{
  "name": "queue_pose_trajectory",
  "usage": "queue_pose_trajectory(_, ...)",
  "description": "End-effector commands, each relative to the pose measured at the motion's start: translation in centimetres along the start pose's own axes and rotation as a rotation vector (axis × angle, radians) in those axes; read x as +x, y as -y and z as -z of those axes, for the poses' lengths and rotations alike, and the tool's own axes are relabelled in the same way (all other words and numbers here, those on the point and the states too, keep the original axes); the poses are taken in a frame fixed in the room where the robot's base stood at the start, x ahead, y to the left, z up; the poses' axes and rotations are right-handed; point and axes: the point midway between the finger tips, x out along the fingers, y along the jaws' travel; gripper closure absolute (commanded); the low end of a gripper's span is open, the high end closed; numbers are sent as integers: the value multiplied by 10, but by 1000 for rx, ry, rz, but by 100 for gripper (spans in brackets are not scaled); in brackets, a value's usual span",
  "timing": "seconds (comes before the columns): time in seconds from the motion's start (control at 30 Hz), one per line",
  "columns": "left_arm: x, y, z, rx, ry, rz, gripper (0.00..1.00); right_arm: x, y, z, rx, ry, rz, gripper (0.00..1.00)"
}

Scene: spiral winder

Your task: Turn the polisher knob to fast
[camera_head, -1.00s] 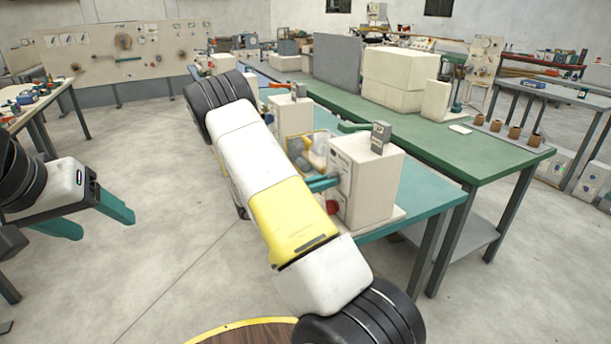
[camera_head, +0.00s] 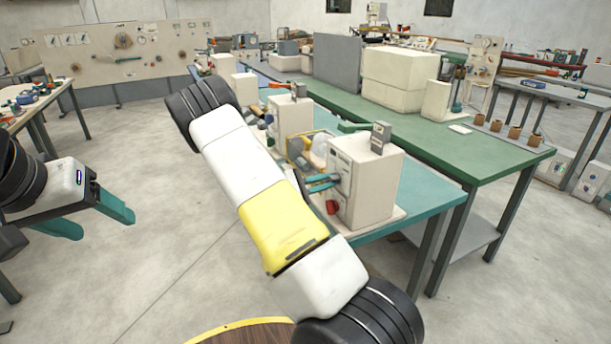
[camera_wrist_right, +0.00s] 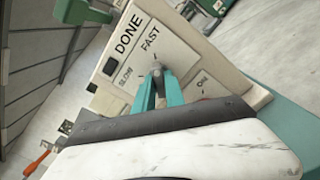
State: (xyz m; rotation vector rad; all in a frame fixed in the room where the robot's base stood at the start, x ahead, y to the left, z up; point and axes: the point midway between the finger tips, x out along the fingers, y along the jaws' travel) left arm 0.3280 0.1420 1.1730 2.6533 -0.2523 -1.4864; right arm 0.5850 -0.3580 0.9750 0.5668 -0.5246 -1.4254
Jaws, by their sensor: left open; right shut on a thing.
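The polisher (camera_head: 375,185) is a cream box on the teal bench, with a control face turned to the left. In the right wrist view its panel (camera_wrist_right: 188,62) carries the words DONE, FAST, SLOW and ON. The small polisher knob (camera_wrist_right: 157,66) is between my right gripper's teal fingertips, below FAST and beside SLOW. The fingers hide most of it, and I cannot tell its setting. My right gripper (camera_wrist_right: 158,84) is shut on the knob; it also shows at the polisher's face in the head view (camera_head: 337,179). My left gripper (camera_head: 98,218) is open and empty, over the floor at left.
A red part (camera_head: 332,207) sticks out low on the polisher's front. Other cream machines stand behind it along the teal bench (camera_head: 428,200). A green-topped table (camera_head: 440,140) stands to the right. A round wooden top (camera_head: 245,334) lies at the bottom edge.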

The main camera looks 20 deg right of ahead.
Motion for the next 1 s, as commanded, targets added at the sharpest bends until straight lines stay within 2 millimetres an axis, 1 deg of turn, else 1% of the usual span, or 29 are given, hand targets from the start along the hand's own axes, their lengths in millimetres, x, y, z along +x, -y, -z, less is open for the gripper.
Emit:
queue_pose_trajectory(0.4,0,0,0,0,0,0,35,-1,0,1,10,-3,0,100)
queue_pose_trajectory(0.43,0,0,0,0,0,0,35,-1,0,1,10,-3,0,83)
queue_pose_trajectory(0.53,0,0,0,0,0,0,35,-1,0,1,9,-3,0,64)
queue_pose_trajectory(0.87,0,0,0,0,0,0,35,-2,0,0,8,-1,0,64)
queue_pose_trajectory(0.97,0,0,0,0,0,0,35,-10,0,1,9,-2,-2,64)
queue_pose_trajectory(1.0,0,0,0,0,0,0,35,-15,-1,1,9,-2,-2,64)
